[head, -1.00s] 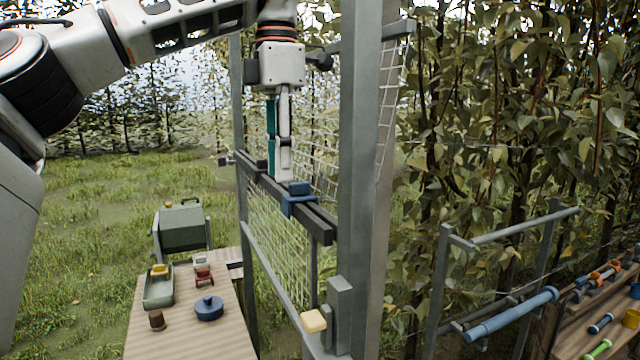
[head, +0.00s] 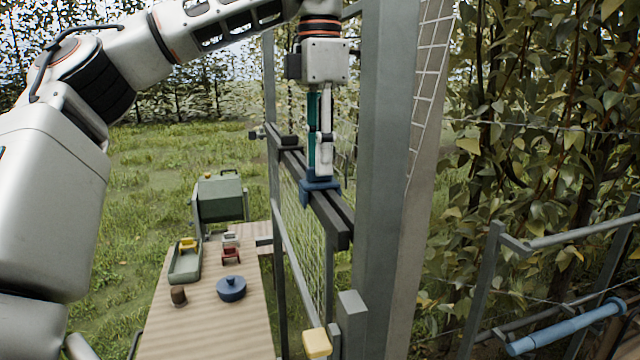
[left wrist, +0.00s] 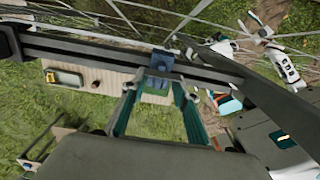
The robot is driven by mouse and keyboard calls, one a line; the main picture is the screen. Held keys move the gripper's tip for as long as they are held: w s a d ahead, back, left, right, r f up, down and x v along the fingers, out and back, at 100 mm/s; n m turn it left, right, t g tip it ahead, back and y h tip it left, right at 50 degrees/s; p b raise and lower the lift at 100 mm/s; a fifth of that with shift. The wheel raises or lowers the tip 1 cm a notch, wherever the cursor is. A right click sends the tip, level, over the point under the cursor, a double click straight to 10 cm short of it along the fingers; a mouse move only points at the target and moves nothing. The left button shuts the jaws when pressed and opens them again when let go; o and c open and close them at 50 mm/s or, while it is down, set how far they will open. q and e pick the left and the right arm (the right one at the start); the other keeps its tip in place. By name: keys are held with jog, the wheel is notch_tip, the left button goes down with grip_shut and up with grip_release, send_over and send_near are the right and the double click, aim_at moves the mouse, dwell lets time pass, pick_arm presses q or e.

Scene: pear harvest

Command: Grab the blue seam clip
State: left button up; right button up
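The blue seam clip (head: 319,189) sits on the dark horizontal rail of the mesh frame, in the middle of the head view. My left gripper (head: 320,174) points down, directly over the clip, its fingertips at the clip's upper part. In the left wrist view the clip (left wrist: 161,62) appears between and just beyond the fingertips of my left gripper (left wrist: 158,86). The fingers are spread with a gap and are not closed on it. Whether they touch it I cannot tell. A white arm part with teal (left wrist: 257,24) shows small at upper right, probably my right gripper; its fingers are unclear.
A thick grey post (head: 385,180) stands close right of the gripper. The rail (head: 335,220) and wire mesh run below it. A wooden table (head: 215,325) at lower left holds a blue lidded pot (head: 231,288) and a green tray (head: 185,268). Leafy trees fill the right.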

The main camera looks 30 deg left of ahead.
pick_arm(q)
jog(key=shift+f, duration=0.75)
grip_shut()
